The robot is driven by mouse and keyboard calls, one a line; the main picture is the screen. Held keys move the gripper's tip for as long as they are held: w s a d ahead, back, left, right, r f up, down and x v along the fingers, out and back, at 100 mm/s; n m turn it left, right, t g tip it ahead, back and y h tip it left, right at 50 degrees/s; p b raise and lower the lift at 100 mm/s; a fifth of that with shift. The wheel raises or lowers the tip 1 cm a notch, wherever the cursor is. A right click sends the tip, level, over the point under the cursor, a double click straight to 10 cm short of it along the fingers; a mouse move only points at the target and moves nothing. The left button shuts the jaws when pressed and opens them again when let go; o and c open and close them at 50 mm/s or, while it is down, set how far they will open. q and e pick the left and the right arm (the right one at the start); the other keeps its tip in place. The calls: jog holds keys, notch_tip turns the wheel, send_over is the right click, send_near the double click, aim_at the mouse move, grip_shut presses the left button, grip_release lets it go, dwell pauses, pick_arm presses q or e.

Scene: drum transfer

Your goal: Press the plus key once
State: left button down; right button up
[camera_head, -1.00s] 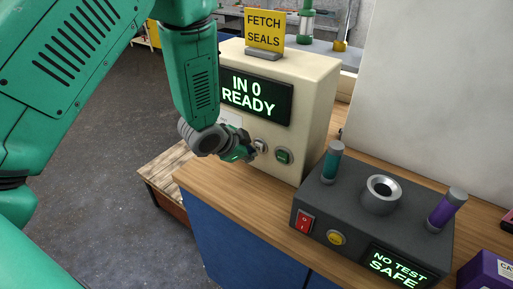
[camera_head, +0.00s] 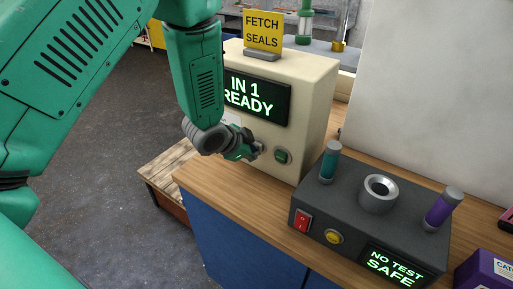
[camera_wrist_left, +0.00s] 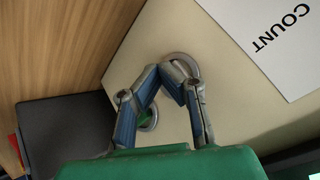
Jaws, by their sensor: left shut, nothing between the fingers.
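The cream counter box (camera_head: 315,105) stands on the wooden bench, with a dark display (camera_head: 258,97) reading "IN 1 READY". My left gripper (camera_head: 258,150) is shut and empty, its tips at the front face of the box. In the left wrist view the fingertips (camera_wrist_left: 172,80) meet in front of a round metal-ringed key (camera_wrist_left: 188,62) and cover most of it, so its sign is hidden. They look to be at or touching it. A green key (camera_head: 282,156) sits to the right of the gripper; it shows partly behind a finger in the wrist view (camera_wrist_left: 147,118). My right gripper is not in view.
A dark grey tester (camera_head: 340,215) with a red switch, a yellow button, a metal ring and a "NO TEST SAFE" display stands to the right. A yellow "FETCH SEALS" sign (camera_head: 263,30) stands on the box. A purple box (camera_head: 485,272) is at the lower right.

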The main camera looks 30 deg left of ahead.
pick_arm(q)
jog(key=shift+s+a, duration=0.15)
jog(key=shift+s, duration=0.1)
jog(key=s, duration=0.6)
jog(key=shift+a, duration=0.25)
jog(key=shift+f, duration=0.1)
dwell(0.8)
